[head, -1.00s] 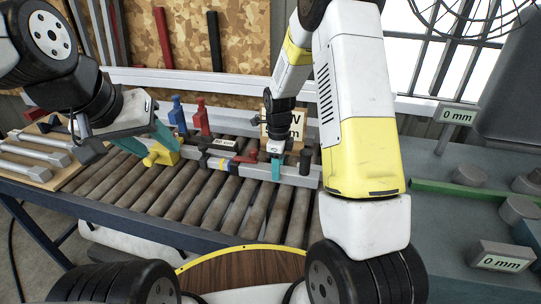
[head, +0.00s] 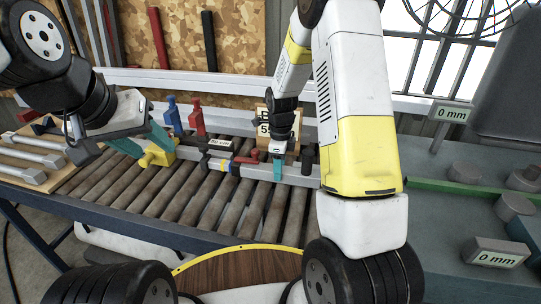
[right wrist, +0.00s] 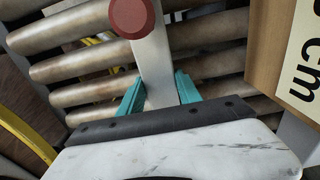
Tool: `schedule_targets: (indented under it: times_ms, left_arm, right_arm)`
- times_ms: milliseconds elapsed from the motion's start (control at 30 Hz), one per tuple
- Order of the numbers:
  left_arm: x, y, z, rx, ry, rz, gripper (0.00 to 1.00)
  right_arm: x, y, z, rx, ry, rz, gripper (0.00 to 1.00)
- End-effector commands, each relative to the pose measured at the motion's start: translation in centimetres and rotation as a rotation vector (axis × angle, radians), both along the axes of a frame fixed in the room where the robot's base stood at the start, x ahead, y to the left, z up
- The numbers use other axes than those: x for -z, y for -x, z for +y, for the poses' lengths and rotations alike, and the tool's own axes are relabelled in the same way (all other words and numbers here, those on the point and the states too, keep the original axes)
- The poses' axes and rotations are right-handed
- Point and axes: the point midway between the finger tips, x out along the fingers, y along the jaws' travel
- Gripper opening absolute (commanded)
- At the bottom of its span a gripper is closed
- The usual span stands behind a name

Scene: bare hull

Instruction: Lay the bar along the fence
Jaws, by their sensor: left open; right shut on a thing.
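The bar (head: 298,178) is long, light grey and square in section. It lies lengthwise across the rollers. My right gripper (head: 278,170) is shut on it near its right part; the right wrist view shows the bar (right wrist: 155,62) between the teal fingers (right wrist: 158,92). The fence seems to be the long pale rail (head: 225,84) behind the rollers; the bar is apart from it. My left gripper (head: 146,142) is open and empty, its teal fingers close to a yellow clamp-like block (head: 160,154). I cannot tell whether they touch.
Blue (head: 172,116) and red (head: 198,122) upright clamps stand on the rollers behind the bar. A small label (head: 222,143) and a wooden sign (head: 268,128) stand nearby. Metal bars (head: 33,150) lie on a board at left. Bare rollers (head: 205,205) lie in front.

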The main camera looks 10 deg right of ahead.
Motion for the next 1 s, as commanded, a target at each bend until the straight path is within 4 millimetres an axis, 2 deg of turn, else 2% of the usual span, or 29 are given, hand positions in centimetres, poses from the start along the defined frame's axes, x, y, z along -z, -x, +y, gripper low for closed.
schedule_targets:
  times_ms: [1000]
  left_arm:
    - [0.0,0.0,0.0,0.000,0.000,0.000,0.48]
  right_arm:
    - [-0.1,0.6,-1.7,0.001,-0.001,-0.004,0.00]
